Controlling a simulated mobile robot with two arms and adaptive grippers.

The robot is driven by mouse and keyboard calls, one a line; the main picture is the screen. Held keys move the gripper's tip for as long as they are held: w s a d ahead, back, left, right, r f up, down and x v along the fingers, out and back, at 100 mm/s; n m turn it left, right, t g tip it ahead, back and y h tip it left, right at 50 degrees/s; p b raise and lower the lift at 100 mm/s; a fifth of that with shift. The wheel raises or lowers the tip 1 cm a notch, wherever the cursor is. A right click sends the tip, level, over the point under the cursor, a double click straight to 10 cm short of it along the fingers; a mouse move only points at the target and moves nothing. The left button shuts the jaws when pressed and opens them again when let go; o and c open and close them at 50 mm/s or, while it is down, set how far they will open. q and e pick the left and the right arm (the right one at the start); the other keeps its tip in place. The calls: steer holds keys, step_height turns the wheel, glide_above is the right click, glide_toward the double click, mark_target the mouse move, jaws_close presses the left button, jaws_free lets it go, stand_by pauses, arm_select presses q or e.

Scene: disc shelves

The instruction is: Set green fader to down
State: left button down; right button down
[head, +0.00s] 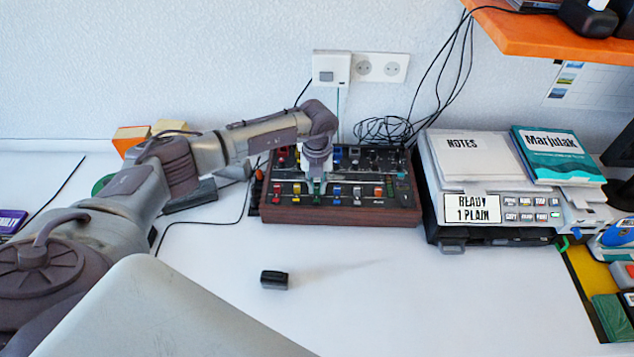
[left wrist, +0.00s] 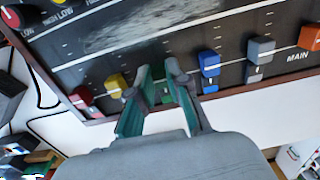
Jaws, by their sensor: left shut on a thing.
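The mixer (head: 340,215) is a dark panel in a brown wooden frame, standing on the white table near the wall. My left gripper (head: 316,184) points down over its front row of faders. In the left wrist view my left gripper (left wrist: 159,76) is shut around the green fader, with one finger on each side. Only a small piece of the green fader (left wrist: 166,97) shows between the fingers, so its exact height in the slot is hard to tell. The yellow fader (left wrist: 115,83) and blue fader (left wrist: 208,64) stand on either side of it. My right gripper is not in view.
The red fader (left wrist: 80,96), grey fader (left wrist: 260,49) and orange fader (left wrist: 309,37) share the row. A small black block (head: 274,280) lies on the clear table in front. A device (head: 490,208) with books stands right of the mixer. Cables hang behind.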

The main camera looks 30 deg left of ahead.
mark_target(318, 186)
arm_select(q)
steer(key=shift+s+d+r, duration=0.15)
steer(key=shift+s+d, duration=0.1)
steer(key=shift+w+a, duration=0.1)
steer(key=shift+w, duration=0.1)
steer(key=c, duration=1.5)
jaws_free()
steer(key=shift+w+a+f, duration=0.1)
steer(key=shift+a+f, duration=0.05)
steer(key=shift+f, duration=0.1)
steer(key=shift+c, duration=0.2)
steer(key=o, duration=0.4)
steer(key=shift+r, duration=0.1)
steer(key=shift+w, duration=0.1)
steer(key=shift+r, duration=0.2)
step_height(318, 186, up, 12)
steer(key=shift+f, duration=0.2)
